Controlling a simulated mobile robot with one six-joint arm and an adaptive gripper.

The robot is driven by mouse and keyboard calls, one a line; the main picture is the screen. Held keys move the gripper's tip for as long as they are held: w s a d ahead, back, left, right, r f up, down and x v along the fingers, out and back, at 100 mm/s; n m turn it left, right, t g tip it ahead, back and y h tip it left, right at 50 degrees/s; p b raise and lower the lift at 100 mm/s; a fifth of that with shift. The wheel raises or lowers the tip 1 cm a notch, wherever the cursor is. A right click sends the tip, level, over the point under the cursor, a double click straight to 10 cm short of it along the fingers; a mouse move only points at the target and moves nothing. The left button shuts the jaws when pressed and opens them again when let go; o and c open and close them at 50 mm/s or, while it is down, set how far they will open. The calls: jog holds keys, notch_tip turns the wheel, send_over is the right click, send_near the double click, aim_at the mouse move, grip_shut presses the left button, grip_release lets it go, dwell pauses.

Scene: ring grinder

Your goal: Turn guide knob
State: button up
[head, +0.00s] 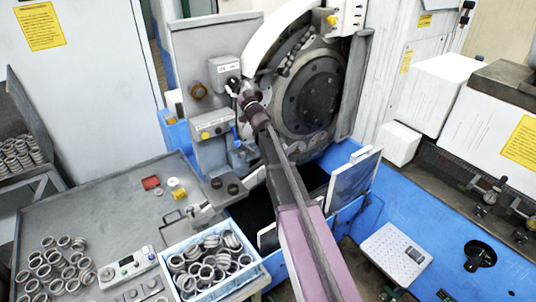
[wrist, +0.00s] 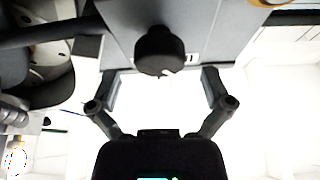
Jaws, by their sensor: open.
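The guide knob appears to be the black round knob (wrist: 160,50) on a grey housing in the wrist view. My gripper (wrist: 161,84) is open, with one finger on each side of the knob's line. The knob sits just beyond the fingertips, roughly centred between them, and no finger visibly touches it. In the head view, my gripper (head: 238,90) is at the grey control box (head: 224,68) on the grinder's left side. My gripper and arm largely hide the knob there.
The large round grinding head (head: 312,95) is just right of my arm. A yellow knob (head: 205,135) sits on a lower box. A grey table (head: 95,215) with loose rings and a blue-white bin (head: 262,276) of rings stand at lower left.

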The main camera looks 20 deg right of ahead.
jog(key=b+v, duration=0.4)
jog(key=v, duration=0.8)
jog(key=s+d+f+m+g+h+b, duration=0.2)
jog(key=f+h, duration=0.3)
jog(key=f, duration=0.4)
jog(key=s+d+f+m+g+h+b, duration=0.2)
jog(key=f+g+h, duration=0.3)
jog(key=f, duration=0.4)
jog(key=shift+s+d+m+g+b, duration=0.35)
jog(key=shift+s+m+b, duration=0.1)
jog(key=shift+s+m, duration=0.35)
jog(key=s+a+f+n+g+y+b, duration=0.1)
jog(key=s+a+f+g+b, duration=0.2)
jog(key=s+f+g, duration=0.4)
jog(key=s+a+f+n+g+y+b, duration=0.2)
jog(key=s+a+f+g, duration=0.4)
jog(key=s+f, duration=0.6)
jog(key=s+b, duration=0.1)
jog(key=s, duration=0.6)
jog(key=shift+s+g, duration=0.35)
jog(key=shift+s, duration=0.05)
